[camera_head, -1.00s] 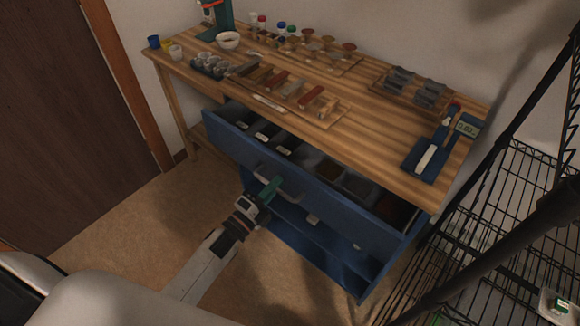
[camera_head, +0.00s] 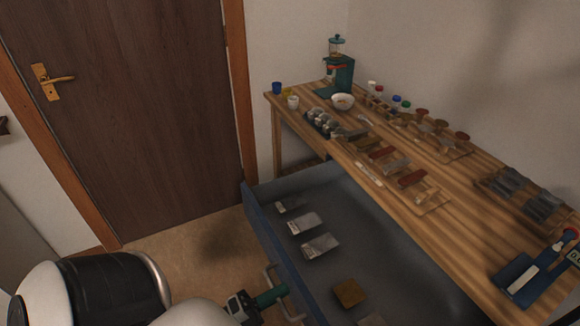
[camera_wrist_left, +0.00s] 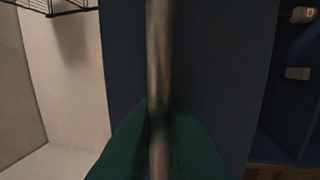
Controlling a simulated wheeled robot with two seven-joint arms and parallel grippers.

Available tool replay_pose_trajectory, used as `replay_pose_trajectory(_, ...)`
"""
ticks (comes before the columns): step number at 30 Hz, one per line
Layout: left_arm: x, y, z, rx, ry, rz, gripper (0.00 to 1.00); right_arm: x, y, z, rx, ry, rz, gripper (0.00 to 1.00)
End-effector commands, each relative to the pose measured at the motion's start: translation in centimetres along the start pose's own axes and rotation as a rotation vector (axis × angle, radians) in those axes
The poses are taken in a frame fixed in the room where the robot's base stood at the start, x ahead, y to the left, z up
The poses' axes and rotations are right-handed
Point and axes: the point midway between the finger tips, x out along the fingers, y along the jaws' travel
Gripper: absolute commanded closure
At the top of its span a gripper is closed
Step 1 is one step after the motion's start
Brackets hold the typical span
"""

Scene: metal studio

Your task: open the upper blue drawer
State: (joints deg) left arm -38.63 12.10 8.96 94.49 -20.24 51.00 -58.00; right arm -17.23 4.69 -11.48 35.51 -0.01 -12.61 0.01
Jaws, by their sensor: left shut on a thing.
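The upper blue drawer (camera_head: 264,227) is pulled well out from under the wooden workbench. Its dark inside shows, with a few light blocks and a brown block lying on the bottom. The drawer's pale bar handle (camera_head: 284,302) is on its front, near the bottom of the head view. My left gripper (camera_head: 274,295) is shut on this handle with its green fingers. In the left wrist view the handle bar (camera_wrist_left: 159,60) runs upright between the green fingers, close in front of the dark blue drawer front. My right gripper is not in view.
A brown door (camera_head: 140,100) stands at the left. Bare floor lies between door and drawer.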

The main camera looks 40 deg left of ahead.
Motion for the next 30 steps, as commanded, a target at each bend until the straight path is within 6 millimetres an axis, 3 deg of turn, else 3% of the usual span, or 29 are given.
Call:
replay_pose_trajectory(14, -0.5, 0.0, 0.0, -0.001, 0.001, -0.001, 1.00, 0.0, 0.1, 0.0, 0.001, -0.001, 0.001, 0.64)
replay_pose_trajectory(15, -0.5, 0.0, 0.0, -0.001, 0.001, -0.001, 0.84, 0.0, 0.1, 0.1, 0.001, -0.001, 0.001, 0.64)
replay_pose_trajectory(23, -0.5, 0.0, 0.0, -0.001, 0.001, -0.001, 0.84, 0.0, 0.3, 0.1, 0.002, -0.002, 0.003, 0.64)
replay_pose_trajectory(30, -3.1, -0.2, 0.0, -0.001, 0.002, -0.006, 0.84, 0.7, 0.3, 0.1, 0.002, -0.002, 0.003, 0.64)
